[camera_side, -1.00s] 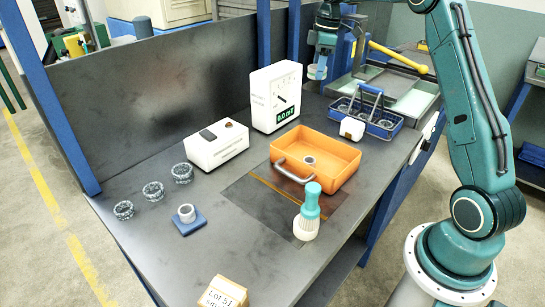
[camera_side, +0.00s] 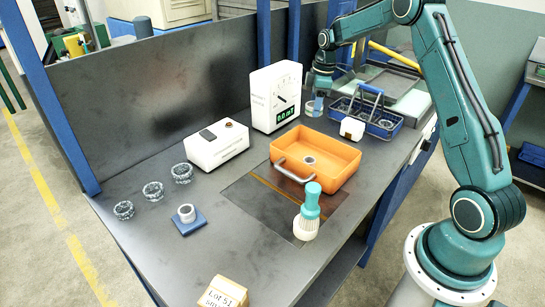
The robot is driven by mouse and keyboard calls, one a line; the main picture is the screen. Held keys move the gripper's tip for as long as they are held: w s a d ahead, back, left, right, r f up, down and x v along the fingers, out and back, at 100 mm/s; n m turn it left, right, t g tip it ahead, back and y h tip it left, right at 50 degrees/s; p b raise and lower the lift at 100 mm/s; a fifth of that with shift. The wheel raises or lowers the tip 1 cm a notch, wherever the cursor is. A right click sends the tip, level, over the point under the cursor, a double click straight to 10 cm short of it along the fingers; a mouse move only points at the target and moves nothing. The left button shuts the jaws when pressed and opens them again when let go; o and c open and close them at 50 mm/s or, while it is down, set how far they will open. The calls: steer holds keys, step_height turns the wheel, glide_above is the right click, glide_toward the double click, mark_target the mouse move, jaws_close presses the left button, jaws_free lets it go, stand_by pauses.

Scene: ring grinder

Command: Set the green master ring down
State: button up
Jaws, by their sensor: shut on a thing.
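My gripper (camera_side: 316,92) is at the back of the bench, right of the white dial gauge box and left of the blue basket. It is shut on a small ring-like piece (camera_side: 314,107), taken as the green master ring; its colour is hard to make out at this size. The piece hangs low, close to the bench top behind the orange tray; I cannot tell whether it touches. A grey ring (camera_side: 186,213) sits on a blue square pad (camera_side: 190,226) at the front left.
The white dial gauge (camera_side: 276,96) and a white box (camera_side: 217,146) stand along the back. An orange tray (camera_side: 336,172) holds one ring. A blue basket (camera_side: 366,121), a white block (camera_side: 352,128) and a teal brush (camera_side: 310,208) stand nearby. Several dark rings (camera_side: 153,191) line the left.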

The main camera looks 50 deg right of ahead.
steer(key=shift+f, duration=1.7)
steer(key=shift+f, duration=2.15)
steer(key=shift+f, duration=0.15)
steer(key=o, duration=1.1)
steer(key=r, duration=0.8)
steer(key=s+d+r, duration=0.1)
steer(key=r, duration=0.3)
steer(key=shift+r, duration=0.15)
